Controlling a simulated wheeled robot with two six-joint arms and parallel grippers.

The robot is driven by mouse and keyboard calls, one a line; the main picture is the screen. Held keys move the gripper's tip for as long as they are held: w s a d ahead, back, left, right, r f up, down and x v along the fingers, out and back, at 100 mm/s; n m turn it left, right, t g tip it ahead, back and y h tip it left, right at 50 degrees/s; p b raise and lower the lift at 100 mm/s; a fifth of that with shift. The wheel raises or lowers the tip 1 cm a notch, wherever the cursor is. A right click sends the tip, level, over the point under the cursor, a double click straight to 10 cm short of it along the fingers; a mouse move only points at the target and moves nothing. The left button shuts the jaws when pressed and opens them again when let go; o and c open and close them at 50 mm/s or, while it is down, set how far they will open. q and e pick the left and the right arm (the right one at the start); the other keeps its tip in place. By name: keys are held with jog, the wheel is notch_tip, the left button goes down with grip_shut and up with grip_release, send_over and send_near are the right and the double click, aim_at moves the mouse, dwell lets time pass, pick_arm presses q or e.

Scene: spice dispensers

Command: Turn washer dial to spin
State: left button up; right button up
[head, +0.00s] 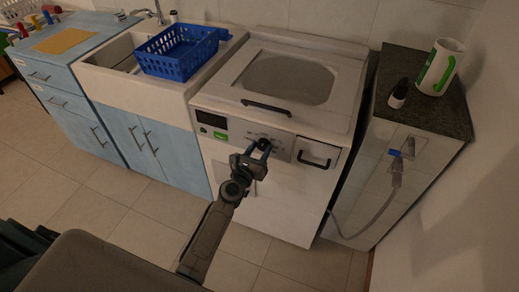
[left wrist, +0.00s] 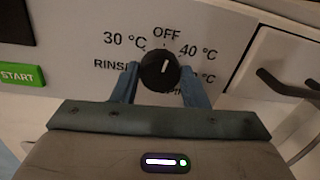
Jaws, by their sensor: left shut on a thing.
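The washer (head: 225,165) is white, with a control panel on its upper front. Its round black dial (left wrist: 160,70) has a white pointer mark that points up, roughly at OFF. Labels 30 °C, 40 °C and RINSE show around it; the lower labels are partly hidden by my gripper. My left gripper (left wrist: 158,88) has its two blue fingers on either side of the dial, shut on it. In the head view the left gripper (head: 258,152) reaches the panel at the dial (head: 264,144). My right gripper is not in view.
A green START button (left wrist: 22,76) and a dark display (head: 212,121) are left of the dial. A drawer handle (head: 313,159) is at its right. A blue basket (head: 180,52) stands on the sink unit. A granite-topped cabinet (head: 425,105) with a hose is at the right.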

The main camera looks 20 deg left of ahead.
pick_arm(q)
jog(key=m+p, duration=0.1)
jog(key=m, duration=0.6)
jog(key=shift+d+m+g, duration=0.1)
jog(key=shift+m+g, duration=0.2)
jog(key=shift+m, duration=0.1)
jog(key=m+p, duration=0.1)
jog(key=m, duration=0.2)
jog(key=m+y, duration=0.1)
jog(key=m, duration=0.2)
jog(key=shift+d+m, duration=0.1)
jog(key=shift+m, duration=0.3)
jog(key=m, duration=0.3)
jog(key=shift+p, duration=0.35)
jog(key=m, duration=0.3)
jog(key=shift+f+m+y, duration=0.15)
jog(key=shift+m+y, duration=0.15)
jog(key=shift+m, duration=0.1)
jog(key=m+p, duration=0.1)
jog(key=m, duration=0.4)
jog(key=shift+f+m, duration=0.1)
jog(key=shift+m, duration=0.3)
jog(key=o, duration=1)
